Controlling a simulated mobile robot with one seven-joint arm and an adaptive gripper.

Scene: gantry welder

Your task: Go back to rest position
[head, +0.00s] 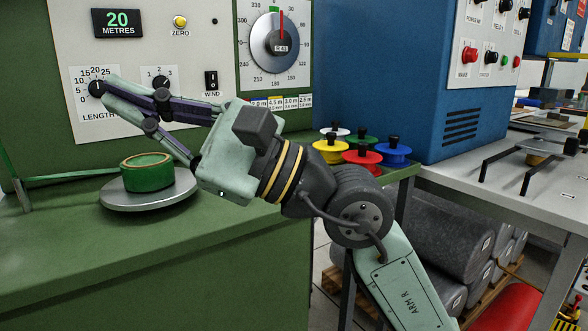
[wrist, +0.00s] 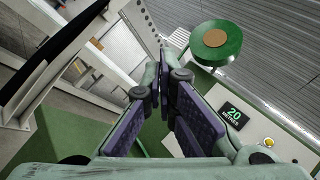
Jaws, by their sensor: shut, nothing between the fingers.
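My gripper (head: 112,86) is shut and empty. In the head view it reaches left across the front of the grey control panel (head: 150,45), with its fingertips beside the LENGTH knob (head: 96,88); I cannot tell whether they touch it. In the wrist view the two fingers (wrist: 165,62) lie close together. My arm comes in from the lower right and hides part of the panel's lower edge.
A green ring (head: 148,172) sits on a round metal plate (head: 125,199) below the gripper. Coloured spools (head: 364,156) stand right of my wrist, before a blue cabinet (head: 390,70). A display (head: 117,22) reads 20 METRES. The green bench front (head: 100,270) is clear.

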